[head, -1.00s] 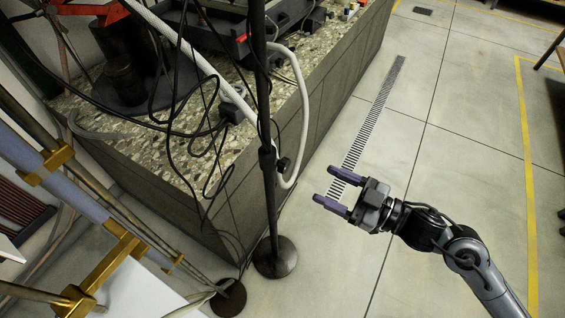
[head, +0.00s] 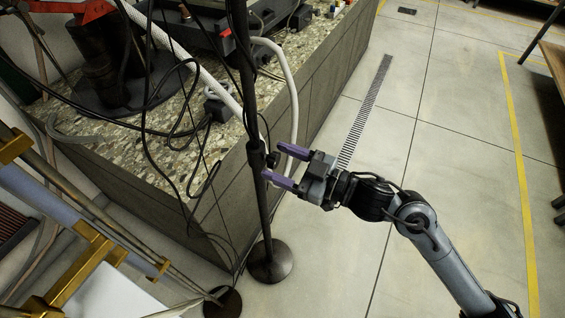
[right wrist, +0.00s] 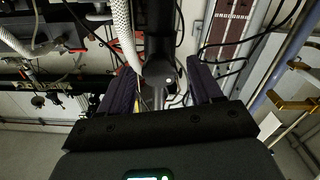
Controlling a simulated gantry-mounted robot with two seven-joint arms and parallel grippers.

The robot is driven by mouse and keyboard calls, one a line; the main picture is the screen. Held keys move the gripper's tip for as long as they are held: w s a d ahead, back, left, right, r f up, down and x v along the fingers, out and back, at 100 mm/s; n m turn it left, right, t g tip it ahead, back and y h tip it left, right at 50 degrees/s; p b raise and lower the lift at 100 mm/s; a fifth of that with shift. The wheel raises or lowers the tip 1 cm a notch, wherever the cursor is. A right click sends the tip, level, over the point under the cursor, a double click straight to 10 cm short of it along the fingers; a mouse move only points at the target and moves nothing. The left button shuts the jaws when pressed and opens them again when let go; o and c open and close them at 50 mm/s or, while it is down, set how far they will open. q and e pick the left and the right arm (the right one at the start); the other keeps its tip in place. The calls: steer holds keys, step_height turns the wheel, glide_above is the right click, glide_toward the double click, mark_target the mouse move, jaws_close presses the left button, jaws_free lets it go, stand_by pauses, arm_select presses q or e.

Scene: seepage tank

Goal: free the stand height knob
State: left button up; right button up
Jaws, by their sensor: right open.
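The black stand pole (head: 244,75) rises from a round base (head: 270,262) on the floor, with a thicker collar (head: 257,155) partway up. The small dark height knob (head: 273,158) sticks out from the collar's right side. My right gripper (head: 272,163) is open, its two purple fingers pointing left at the collar, with the knob near the gap between the tips. In the right wrist view the knob (right wrist: 171,84) shows between the open fingers (right wrist: 163,85); contact cannot be told. My left gripper is not in view.
A white hose (head: 291,90) hangs close behind the pole, and loose black cables (head: 195,150) hang to its left. The stone-topped tank wall (head: 325,90) stands behind. A gold-fitted frame (head: 85,255) is at lower left. The tiled floor (head: 440,150) at right is open.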

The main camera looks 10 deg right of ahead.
steer(key=c, duration=1)
steer(key=shift+c, duration=0.2)
